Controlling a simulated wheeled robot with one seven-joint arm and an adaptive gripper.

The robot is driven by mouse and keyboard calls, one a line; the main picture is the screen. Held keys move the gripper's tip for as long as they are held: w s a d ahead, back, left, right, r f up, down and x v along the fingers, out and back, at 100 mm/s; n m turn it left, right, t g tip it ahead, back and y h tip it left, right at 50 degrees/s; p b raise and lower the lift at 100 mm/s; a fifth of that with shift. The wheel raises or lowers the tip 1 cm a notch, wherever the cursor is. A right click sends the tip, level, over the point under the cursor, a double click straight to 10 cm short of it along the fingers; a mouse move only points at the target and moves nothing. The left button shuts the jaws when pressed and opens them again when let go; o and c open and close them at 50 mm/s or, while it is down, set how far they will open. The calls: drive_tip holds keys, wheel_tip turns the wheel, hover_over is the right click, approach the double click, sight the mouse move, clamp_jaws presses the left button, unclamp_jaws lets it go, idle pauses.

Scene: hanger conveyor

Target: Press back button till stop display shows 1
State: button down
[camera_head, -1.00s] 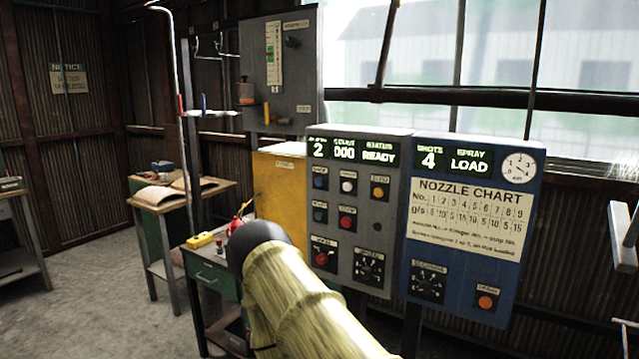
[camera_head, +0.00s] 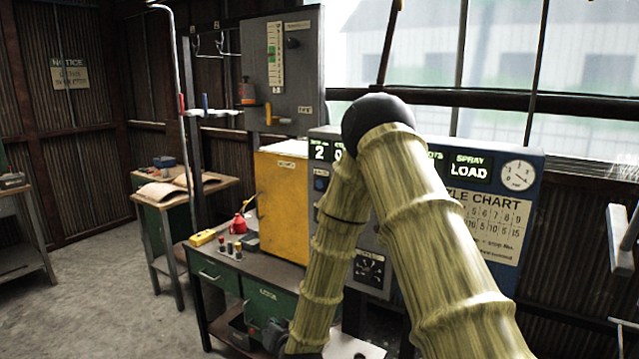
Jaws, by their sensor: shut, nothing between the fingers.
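The grey control panel (camera_head: 377,285) stands at the middle right, mostly behind my arm. Its stop display (camera_head: 320,150) at the top left shows 2. The display beside it is mostly covered. A blue button (camera_head: 320,184) shows below the stop display, at the left edge of the panel. Its label is too blurred to read, so I cannot tell which button is the back button. The other buttons are mostly hidden behind my arm. My arm bends at a dark joint in front of the panel, and its forearm runs down to the bottom edge.
A yellow box (camera_head: 283,205) stands left of the panel. A green workbench (camera_head: 215,275) with small items stands below. Open floor (camera_head: 110,290) lies left.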

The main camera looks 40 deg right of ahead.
sight(320, 185)
drive_tip(key=w+d+r+m+t+h, duration=0.2)
drive_tip(key=d+r, duration=0.2)
drive_tip(key=r, duration=0.6)
drive_tip(key=w+d+r+m+t+h+p, duration=0.1)
drive_tip(key=w+d+r+m+t+h, duration=0.1)
drive_tip(key=r, duration=0.8)
drive_tip(key=w+d+r+m+t+h+p, duration=0.1)
drive_tip(key=w+d+r+m+h, duration=0.1)
drive_tip(key=d+r, duration=0.4)
wheel_tip(320, 185, up, 5)
drive_tip(key=shift+w+d+r+m+t, duration=0.15)
drive_tip(key=shift+w+m+t, duration=0.25)
drive_tip(key=shift+w+m, duration=0.45)
drive_tip(key=shift+d, duration=0.1)
drive_tip(key=shift+w+d+p, duration=0.3)
drive_tip(key=shift+w+d, duration=0.25)
drive_tip(key=shift+d, duration=0.8)
drive_tip(key=shift+w+d+p, duration=0.35)
drive_tip(key=shift+w+d, duration=0.25)
drive_tip(key=shift+d, duration=0.7)
drive_tip(key=shift+w+d+p, duration=0.3)
drive_tip(key=shift+w+d, duration=0.25)
drive_tip(key=shift+d, duration=0.8)
drive_tip(key=shift+d, duration=0.25)
drive_tip(key=shift+w+d+b, duration=0.1)
drive_tip(key=shift+d+b, duration=0.05)
drive_tip(key=shift+b, duration=0.15)
